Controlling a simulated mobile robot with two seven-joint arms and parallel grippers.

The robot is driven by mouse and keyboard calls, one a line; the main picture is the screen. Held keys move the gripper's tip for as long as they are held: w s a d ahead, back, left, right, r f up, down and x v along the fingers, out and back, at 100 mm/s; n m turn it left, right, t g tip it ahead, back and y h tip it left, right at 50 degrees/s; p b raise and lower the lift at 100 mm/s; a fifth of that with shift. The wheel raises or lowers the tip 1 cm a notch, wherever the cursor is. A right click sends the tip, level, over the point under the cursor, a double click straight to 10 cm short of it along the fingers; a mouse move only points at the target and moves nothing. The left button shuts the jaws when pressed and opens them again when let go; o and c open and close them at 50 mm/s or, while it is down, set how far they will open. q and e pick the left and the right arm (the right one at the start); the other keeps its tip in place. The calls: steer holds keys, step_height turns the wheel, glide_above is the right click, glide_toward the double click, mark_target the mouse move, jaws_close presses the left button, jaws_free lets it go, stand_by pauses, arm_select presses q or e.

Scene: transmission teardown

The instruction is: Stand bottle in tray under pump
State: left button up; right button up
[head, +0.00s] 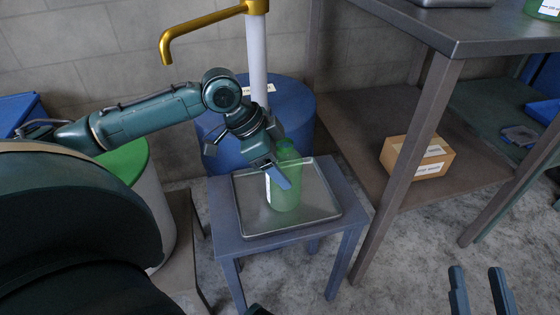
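A green translucent bottle (287,198) with a white label stands upright, its base within the shallow metal tray (320,215). The tray lies on a small blue-grey stand (225,225). My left gripper (279,160) is at the bottle's upper part, with one finger across its front. The other finger is hard to make out, so I cannot tell whether it clamps the bottle. The pump (257,50) has a white column and a gold spout that reaches left above my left arm. My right gripper (479,290) is at the lower right, open and empty.
A blue drum (300,105) stands behind the stand. A green-lidded container (127,160) is at the left. A dark workbench (455,35) is at the right, with a cardboard box (425,155) on its lower shelf. Floor is clear between stand and bench.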

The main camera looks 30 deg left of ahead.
arm_select(q)
steer(key=o, duration=0.4)
steer(key=p+v, duration=0.2)
steer(key=v, duration=0.2)
steer(key=shift+a+r, duration=0.15)
steer(key=shift+r, duration=0.1)
steer(key=p+v, duration=0.2)
steer(key=v, duration=0.5)
steer(key=shift+s+r, duration=0.15)
steer(key=shift+r, duration=0.15)
arm_select(e)
steer(key=shift+d+n+h, duration=0.4)
steer(key=shift+a, duration=0.1)
steer(key=shift+s+f, duration=0.1)
steer(key=shift+s, duration=0.05)
